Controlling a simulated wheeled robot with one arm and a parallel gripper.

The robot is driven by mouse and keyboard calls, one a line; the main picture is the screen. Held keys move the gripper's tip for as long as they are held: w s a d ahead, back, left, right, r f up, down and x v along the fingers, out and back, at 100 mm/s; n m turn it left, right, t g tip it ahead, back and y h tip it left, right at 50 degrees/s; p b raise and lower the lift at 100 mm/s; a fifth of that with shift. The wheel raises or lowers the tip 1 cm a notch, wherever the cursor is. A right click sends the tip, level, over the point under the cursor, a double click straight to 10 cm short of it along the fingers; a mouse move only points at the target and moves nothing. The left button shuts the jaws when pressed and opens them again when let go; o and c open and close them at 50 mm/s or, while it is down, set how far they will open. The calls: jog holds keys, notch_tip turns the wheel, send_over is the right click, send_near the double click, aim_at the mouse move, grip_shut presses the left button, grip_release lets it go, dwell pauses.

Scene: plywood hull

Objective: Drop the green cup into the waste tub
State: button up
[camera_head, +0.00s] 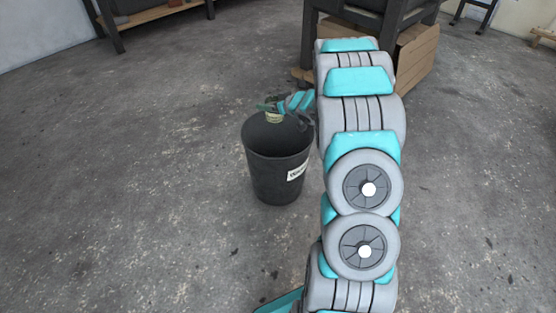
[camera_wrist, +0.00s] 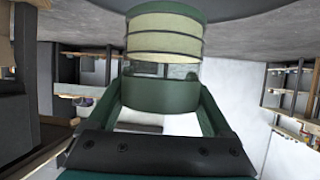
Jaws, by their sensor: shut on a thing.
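The waste tub (camera_head: 268,175) is a black, round, open-topped bin with a white label, standing upright on the floor in the head view. My gripper (camera_head: 276,110) is over the far part of its opening and is shut on the green cup (camera_head: 274,118). The cup looks small there, and the gripper partly hides it. In the wrist view the green cup (camera_wrist: 165,38), with a cream band and thin dark lines, sits between the fingers of my gripper (camera_wrist: 160,88). I cannot tell whether the cup touches the tub rim.
A dark workbench (camera_head: 345,30) stands behind my arm, with a brown cardboard box (camera_head: 416,60) beneath and beside it. Another bench (camera_head: 150,14) stands at the back left. The concrete floor left of the tub is clear.

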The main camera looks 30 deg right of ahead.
jog(key=shift+f+b, duration=2.6)
jog(key=shift+b, duration=0.25)
jog(key=o, duration=1.2)
jog(key=shift+s+r, duration=0.1)
jog(key=p+v, duration=0.1)
jog(key=v, duration=0.6)
jog(key=shift+s, duration=0.3)
